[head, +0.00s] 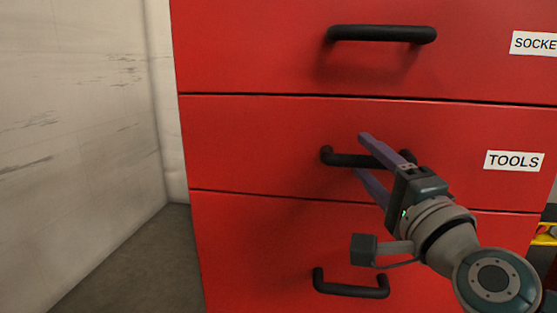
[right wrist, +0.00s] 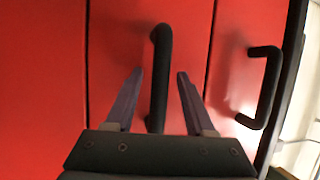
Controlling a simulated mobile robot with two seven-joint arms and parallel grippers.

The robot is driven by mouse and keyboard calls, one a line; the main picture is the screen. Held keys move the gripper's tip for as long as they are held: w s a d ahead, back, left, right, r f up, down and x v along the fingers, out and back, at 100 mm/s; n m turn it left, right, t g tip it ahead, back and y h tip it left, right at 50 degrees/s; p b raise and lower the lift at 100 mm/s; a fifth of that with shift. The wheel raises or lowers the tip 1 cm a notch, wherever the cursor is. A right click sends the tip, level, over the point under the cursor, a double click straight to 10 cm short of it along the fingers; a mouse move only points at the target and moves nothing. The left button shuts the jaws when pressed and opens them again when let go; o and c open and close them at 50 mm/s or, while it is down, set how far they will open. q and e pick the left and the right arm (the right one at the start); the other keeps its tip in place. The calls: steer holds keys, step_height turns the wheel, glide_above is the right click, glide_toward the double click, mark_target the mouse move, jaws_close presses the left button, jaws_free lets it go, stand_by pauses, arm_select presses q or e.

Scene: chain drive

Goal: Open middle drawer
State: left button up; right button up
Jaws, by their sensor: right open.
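The red middle drawer (head: 260,150) is shut and carries a white label reading TOOLS (head: 514,161). Its black bar handle (head: 345,159) is partly hidden behind my right gripper (head: 362,153) in the head view. My right gripper is open, with one purple finger above the handle and the other below it. In the right wrist view the handle (right wrist: 160,75) stands between the two spread fingers (right wrist: 157,75). I cannot tell whether either finger touches it. My left gripper is not in view.
The upper drawer, labelled SOCKE with the rest cut off, has a black handle (head: 382,34). The lower drawer has a similar handle (head: 350,286) below my gripper. A pale wall (head: 75,120) stands left of the cabinet. Some grey floor (head: 140,260) is clear there.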

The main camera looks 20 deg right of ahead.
steer(key=shift+c, duration=0.3)
jaws_close()
stand_by(1.1)
